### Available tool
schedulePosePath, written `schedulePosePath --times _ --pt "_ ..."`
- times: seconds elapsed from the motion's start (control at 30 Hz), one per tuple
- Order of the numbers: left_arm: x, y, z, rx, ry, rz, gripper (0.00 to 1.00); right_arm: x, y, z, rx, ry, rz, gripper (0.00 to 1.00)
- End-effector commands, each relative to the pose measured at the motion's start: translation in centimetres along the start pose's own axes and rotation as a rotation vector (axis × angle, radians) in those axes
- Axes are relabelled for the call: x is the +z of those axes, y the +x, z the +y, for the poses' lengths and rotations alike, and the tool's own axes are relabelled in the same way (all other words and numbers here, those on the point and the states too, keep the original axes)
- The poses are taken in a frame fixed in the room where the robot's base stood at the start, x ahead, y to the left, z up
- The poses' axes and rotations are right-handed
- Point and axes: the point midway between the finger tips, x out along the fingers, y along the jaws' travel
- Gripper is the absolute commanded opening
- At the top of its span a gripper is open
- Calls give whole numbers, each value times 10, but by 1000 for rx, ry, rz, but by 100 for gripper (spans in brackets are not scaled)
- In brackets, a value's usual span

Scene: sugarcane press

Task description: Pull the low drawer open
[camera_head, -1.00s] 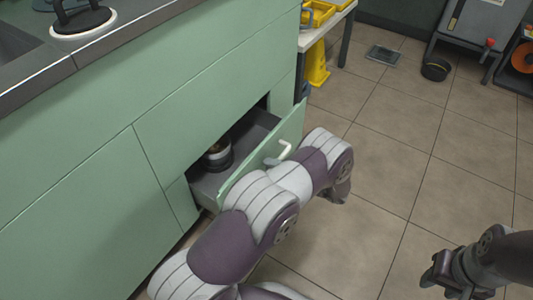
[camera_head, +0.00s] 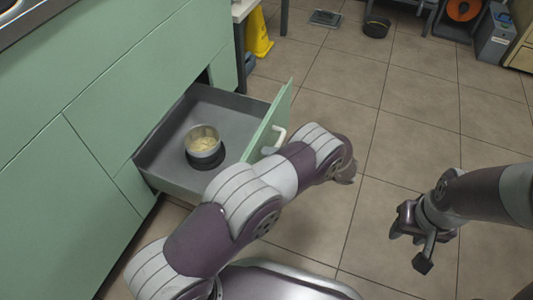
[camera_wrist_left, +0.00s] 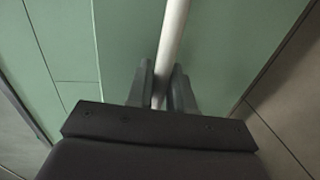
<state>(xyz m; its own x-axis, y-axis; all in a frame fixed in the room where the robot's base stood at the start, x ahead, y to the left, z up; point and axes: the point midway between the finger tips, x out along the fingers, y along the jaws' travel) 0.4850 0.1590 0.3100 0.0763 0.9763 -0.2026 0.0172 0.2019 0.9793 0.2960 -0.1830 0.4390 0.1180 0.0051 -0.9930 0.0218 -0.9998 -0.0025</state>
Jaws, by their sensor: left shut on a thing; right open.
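The low drawer (camera_head: 222,108) stands well out from the green cabinet, with its grey inside showing. A metal pot (camera_head: 203,141) with pale contents sits in it on a dark round base. The drawer's green front (camera_head: 268,125) bears a white bar handle (camera_head: 277,138). In the left wrist view, the fingers of my left gripper (camera_wrist_left: 161,92) are shut on the handle (camera_wrist_left: 172,40), one on each side. My right gripper (camera_head: 418,246) is open and empty above the floor at the right.
The green cabinet (camera_head: 130,90) fills the left side. A yellow floor sign (camera_head: 258,36) and a table leg stand beyond it. A dark round bowl (camera_head: 376,27) lies on the tiled floor at the back.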

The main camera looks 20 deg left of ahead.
Motion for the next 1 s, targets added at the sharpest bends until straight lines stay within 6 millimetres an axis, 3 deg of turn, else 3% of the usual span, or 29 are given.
schedulePosePath --times 0.3,0.33,0.37,0.4,0.77,1.0 --pt "0 0 -1 -1 1 0 0 0 0 0 0 0 0 43" --pt "0 0 -1 -1 1 0 25 0 0 0 0 0 0 43" --pt "0 0 -1 -1 1 0 35 0 0 0 0 0 0 43" --pt "0 0 -1 -1 1 0 38 0 0 0 0 0 0 43" --pt "0 -8 2 0 0 -1 38 0 -4 0 0 0 0 43" --pt "0 -57 3 -2 0 -4 38 -3 -24 0 0 0 0 43"
